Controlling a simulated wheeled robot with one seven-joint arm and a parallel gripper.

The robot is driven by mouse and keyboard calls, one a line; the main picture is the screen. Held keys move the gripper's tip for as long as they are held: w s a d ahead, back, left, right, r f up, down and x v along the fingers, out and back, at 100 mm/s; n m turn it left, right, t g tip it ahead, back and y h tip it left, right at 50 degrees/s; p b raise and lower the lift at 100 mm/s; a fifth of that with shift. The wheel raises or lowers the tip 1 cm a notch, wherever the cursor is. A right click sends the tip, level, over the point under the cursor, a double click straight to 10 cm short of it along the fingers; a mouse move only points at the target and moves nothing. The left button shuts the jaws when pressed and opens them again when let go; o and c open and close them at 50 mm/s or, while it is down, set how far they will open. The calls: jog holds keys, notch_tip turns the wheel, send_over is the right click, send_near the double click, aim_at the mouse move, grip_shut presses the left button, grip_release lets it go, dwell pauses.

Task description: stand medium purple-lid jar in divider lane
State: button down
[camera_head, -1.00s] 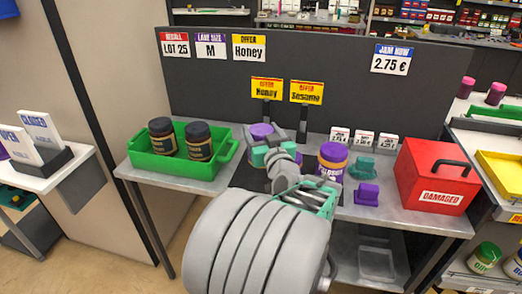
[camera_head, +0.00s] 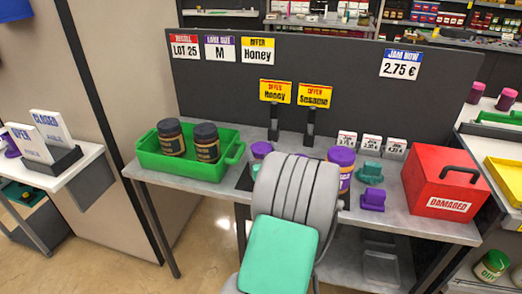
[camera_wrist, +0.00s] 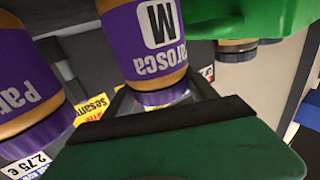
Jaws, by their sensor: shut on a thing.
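The medium jar (camera_wrist: 155,40) has a purple lid and a purple label marked M, and looks upside down in the wrist view. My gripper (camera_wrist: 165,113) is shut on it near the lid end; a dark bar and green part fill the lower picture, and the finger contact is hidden. In the head view a purple lid (camera_head: 262,149) shows left of my arm, which hides the gripper and most of that jar. A second purple-lid jar (camera_head: 342,158) stands just right of my arm; a similar one fills the left of the wrist view (camera_wrist: 25,80). The divider lane cannot be made out.
A green crate (camera_head: 187,166) with two dark-lid jars stands left. Honey (camera_head: 275,91) and Sesame (camera_head: 314,95) signs stand behind. Right are teal (camera_head: 369,173) and purple (camera_head: 372,199) blocks, small price cards (camera_head: 371,146) and a red box (camera_head: 443,185).

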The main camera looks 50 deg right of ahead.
jog(key=shift+c, duration=1.3)
grip_release()
